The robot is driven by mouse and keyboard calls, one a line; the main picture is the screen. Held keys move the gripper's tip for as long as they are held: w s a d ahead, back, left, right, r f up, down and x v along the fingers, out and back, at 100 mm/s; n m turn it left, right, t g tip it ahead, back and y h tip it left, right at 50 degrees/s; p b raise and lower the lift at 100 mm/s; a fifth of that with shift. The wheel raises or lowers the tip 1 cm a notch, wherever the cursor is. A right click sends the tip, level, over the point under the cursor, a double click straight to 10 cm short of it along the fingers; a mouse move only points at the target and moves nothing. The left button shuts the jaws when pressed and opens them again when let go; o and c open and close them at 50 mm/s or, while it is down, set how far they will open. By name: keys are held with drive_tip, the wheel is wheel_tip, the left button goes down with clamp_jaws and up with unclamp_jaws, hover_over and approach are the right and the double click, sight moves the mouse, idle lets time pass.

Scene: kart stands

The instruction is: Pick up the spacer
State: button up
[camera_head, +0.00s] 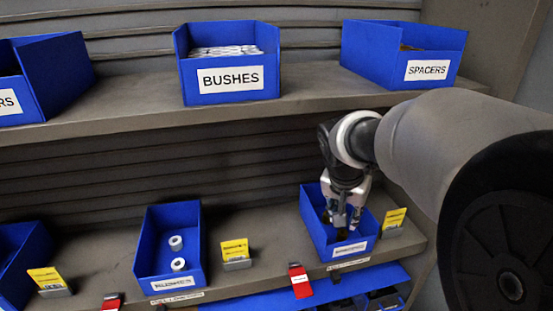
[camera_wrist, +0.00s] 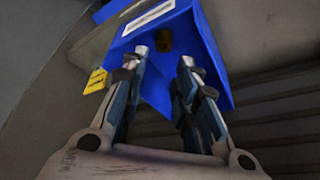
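A small dark brown cylinder, which looks like the spacer (camera_wrist: 165,41), is inside a blue bin (camera_wrist: 205,45) in the wrist view. My gripper (camera_wrist: 164,57) is open, its two fingers apart with nothing between them. The spacer shows just beyond the gap between the fingertips. In the head view my gripper (camera_head: 344,222) points down into the lower right blue bin (camera_head: 362,240), whose label is too blurred to read. The fingers hide most of that bin's inside, and I cannot make out the spacer there.
The upper shelf holds a "BUSHES" bin (camera_head: 232,83) and a "SPACERS" bin (camera_head: 385,72). A lower blue bin (camera_head: 148,252) holds two white rings (camera_head: 176,243). Yellow cards (camera_head: 235,250) and a red tag (camera_head: 300,281) stand beside the bins. The upper shelf edge is close above my gripper.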

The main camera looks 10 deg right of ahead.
hover_over(343, 233)
drive_tip(key=s+a, duration=0.2)
wheel_tip(343, 233, down, 5)
drive_tip(key=shift+d+r, duration=0.1)
drive_tip(key=shift+d, duration=0.05)
drive_tip(key=shift+x, duration=3.1)
drive_tip(key=shift+r, duration=0.1)
drive_tip(key=c, duration=0.6)
drive_tip(key=shift+r, duration=0.15)
